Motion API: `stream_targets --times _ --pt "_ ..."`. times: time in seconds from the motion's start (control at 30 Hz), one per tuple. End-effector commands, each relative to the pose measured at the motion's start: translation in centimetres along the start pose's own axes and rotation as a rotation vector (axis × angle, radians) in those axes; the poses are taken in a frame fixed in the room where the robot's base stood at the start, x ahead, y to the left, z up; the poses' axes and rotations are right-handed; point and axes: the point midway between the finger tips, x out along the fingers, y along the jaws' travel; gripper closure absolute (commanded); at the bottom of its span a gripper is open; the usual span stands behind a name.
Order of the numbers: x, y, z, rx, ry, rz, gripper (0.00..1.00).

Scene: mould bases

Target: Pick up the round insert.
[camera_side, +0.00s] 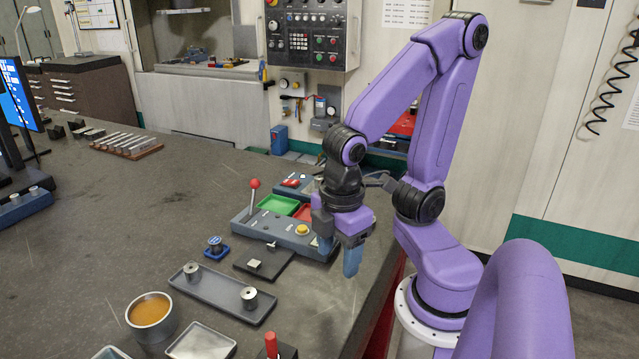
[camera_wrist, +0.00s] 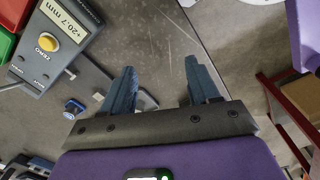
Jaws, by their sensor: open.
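Two short round metal pieces, one at the left (camera_side: 191,271) and one at the right (camera_side: 249,297), stand upright on a grey tray (camera_side: 220,294) in the side view. A small round part (camera_side: 215,243) also sits on a blue base (camera_side: 216,253) behind the tray. I cannot tell which is the round insert. My gripper (camera_side: 338,258) points down near the table's right edge, to the right of and apart from all of these. In the wrist view its two blue fingers (camera_wrist: 160,80) are spread with nothing held between them.
A dark plate (camera_side: 263,264) with a small square block stands between tray and gripper. A cup (camera_side: 150,318) stands front left.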

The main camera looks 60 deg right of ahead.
Motion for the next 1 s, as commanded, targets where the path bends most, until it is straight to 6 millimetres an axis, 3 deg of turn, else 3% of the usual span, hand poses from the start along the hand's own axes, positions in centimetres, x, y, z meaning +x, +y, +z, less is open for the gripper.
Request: stream_targets --times 0.27,0.6,0.8,1.0 --pt "0.8 10.0 1.2 -0.044 -0.278 0.162 0.40" --pt "0.4 22.0 7.0 -0.114 -0.709 0.211 0.40" --pt "-0.1 27.5 11.9 -0.157 -0.956 0.156 0.40" --pt "-0.5 30.4 15.5 -0.190 -1.110 0.093 0.40"
